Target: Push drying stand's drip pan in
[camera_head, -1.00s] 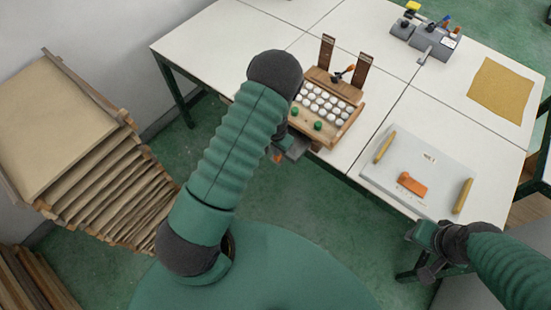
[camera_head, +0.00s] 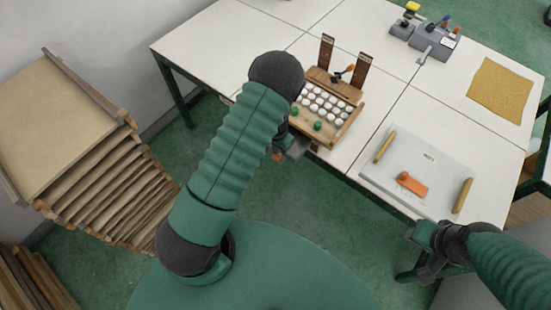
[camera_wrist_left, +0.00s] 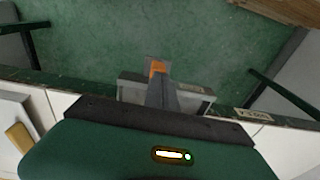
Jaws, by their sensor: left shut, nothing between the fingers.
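A wooden stand (camera_head: 345,122) with two dark slotted uprights and rows of white round pieces sits near the table's front edge, partly behind my left arm. My left gripper (camera_wrist_left: 158,72), orange-tipped, is shut and empty, over or against that piece; contact is unclear. It also shows in the head view (camera_head: 284,153). My right gripper (camera_head: 426,250) is low at the right, its jaws unclear.
A grey board (camera_head: 445,170) with two wooden handles and an orange block lies on the right table. Grey holders (camera_head: 425,40) and a tan cloth (camera_head: 503,90) are farther back. Stacked wooden shelves (camera_head: 60,130) stand at the left. Green floor lies between.

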